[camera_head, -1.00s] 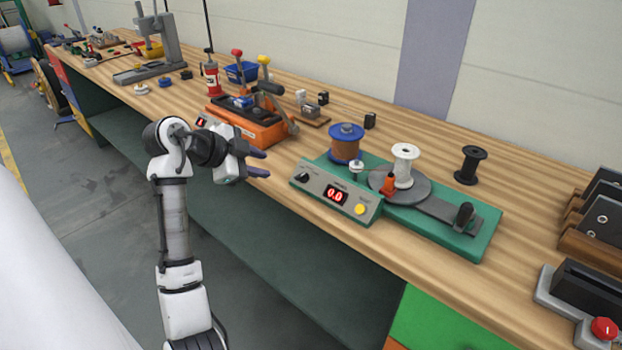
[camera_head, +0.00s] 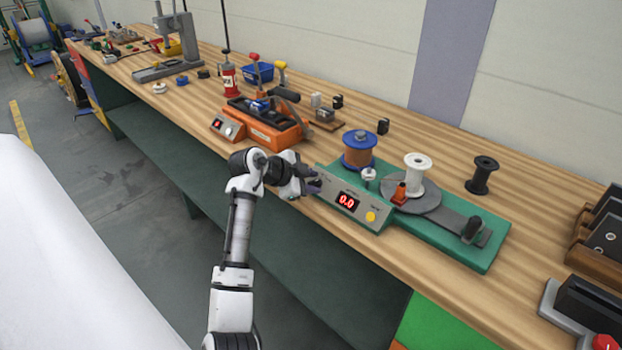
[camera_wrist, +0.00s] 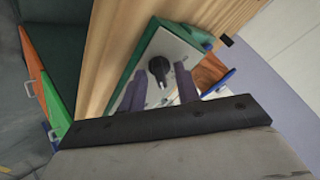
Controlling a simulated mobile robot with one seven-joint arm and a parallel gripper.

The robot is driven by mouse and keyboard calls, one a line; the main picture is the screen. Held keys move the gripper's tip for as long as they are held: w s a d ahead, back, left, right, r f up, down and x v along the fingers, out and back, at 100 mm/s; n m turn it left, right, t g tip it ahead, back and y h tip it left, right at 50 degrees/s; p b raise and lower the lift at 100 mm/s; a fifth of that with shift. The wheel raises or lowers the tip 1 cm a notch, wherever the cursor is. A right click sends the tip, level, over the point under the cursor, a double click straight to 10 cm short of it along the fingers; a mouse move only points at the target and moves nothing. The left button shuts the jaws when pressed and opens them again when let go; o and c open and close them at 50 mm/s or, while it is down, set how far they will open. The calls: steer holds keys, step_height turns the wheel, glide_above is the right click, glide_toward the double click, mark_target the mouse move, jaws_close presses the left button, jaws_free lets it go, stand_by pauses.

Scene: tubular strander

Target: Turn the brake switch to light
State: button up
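The brake switch is a black rotary knob (camera_wrist: 160,68) on the sloped grey front panel (camera_wrist: 185,52) of a green-based winding device (camera_head: 440,238). In the wrist view the knob shows between the two fingers. My gripper (camera_wrist: 160,80) is open, with a purple-grey finger on either side and nothing held. Whether the fingers touch the knob cannot be told. In the head view my gripper (camera_head: 314,186) is at the left end of the panel and hides the knob there. The panel (camera_head: 352,196) also has a red display (camera_head: 347,201) reading 0.0 and a yellow button (camera_head: 370,217).
A copper-wound blue spool (camera_head: 357,150), a white spool (camera_head: 417,175) and a black spool (camera_head: 481,175) stand on or near the device. An orange machine (camera_head: 262,128) is to the left on the wooden bench (camera_head: 195,97). Bare bench lies along the front edge.

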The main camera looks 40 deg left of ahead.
steer(key=shift+c, duration=0.3)
steer(key=c, duration=0.6)
steer(key=shift+n, duration=0.4)
steer(key=n, duration=0.4)
steer(key=shift+d+y, duration=0.1)
steer(key=shift+y, duration=0.3)
steer(key=shift+n+t+y+p, duration=0.35)
steer(key=shift+n+p, duration=0.5)
steer(key=shift+n, duration=1.35)
